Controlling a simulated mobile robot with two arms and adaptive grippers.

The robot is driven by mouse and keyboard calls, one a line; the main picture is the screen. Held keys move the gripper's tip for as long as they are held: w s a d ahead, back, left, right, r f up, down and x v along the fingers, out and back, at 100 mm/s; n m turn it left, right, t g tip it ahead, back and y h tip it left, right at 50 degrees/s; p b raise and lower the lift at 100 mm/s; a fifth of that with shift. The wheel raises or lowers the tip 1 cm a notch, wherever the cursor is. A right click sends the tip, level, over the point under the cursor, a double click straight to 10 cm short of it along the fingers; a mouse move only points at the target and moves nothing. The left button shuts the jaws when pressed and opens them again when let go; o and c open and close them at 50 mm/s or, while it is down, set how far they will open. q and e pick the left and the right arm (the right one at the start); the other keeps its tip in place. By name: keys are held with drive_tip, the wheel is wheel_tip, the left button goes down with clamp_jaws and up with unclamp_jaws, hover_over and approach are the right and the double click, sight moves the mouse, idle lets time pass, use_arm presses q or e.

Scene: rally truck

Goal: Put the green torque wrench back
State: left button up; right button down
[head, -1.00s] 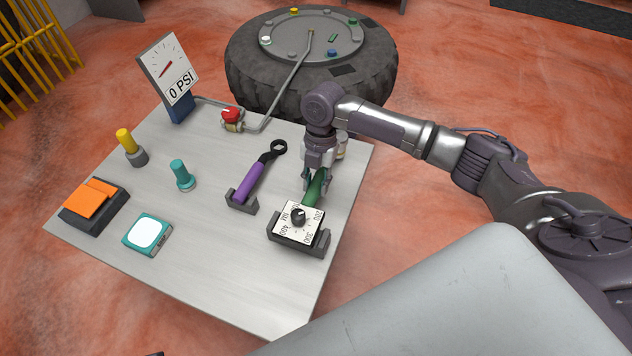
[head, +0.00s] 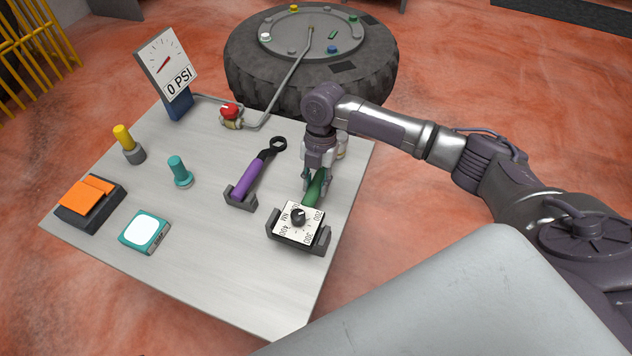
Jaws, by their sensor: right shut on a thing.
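The green torque wrench (head: 317,188) is on the right part of the table, its green handle running away from a white dial plate (head: 297,224) with a black knob. The dial end sits at a dark grey cradle (head: 319,246); whether it rests fully in it I cannot tell. My right gripper (head: 315,188) points down and is shut on the green handle. The far end of the wrench is hidden behind the gripper. My left gripper is not in view.
A purple wrench (head: 250,178) lies in its own cradle to the left. The grey table (head: 215,275) also holds a teal peg (head: 180,171), a yellow-topped peg (head: 127,143), orange pads (head: 87,197), a teal-framed pad (head: 145,231), a pressure gauge (head: 166,68) and a red valve (head: 229,111). A tyre (head: 345,95) lies behind.

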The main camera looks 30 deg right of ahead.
drive_tip(key=shift+f, duration=0.15)
drive_tip(key=c, duration=0.8)
unclamp_jaws()
drive_tip(key=shift+o, duration=0.2)
drive_tip(key=shift+f, duration=0.15)
drive_tip(key=v, duration=1.2)
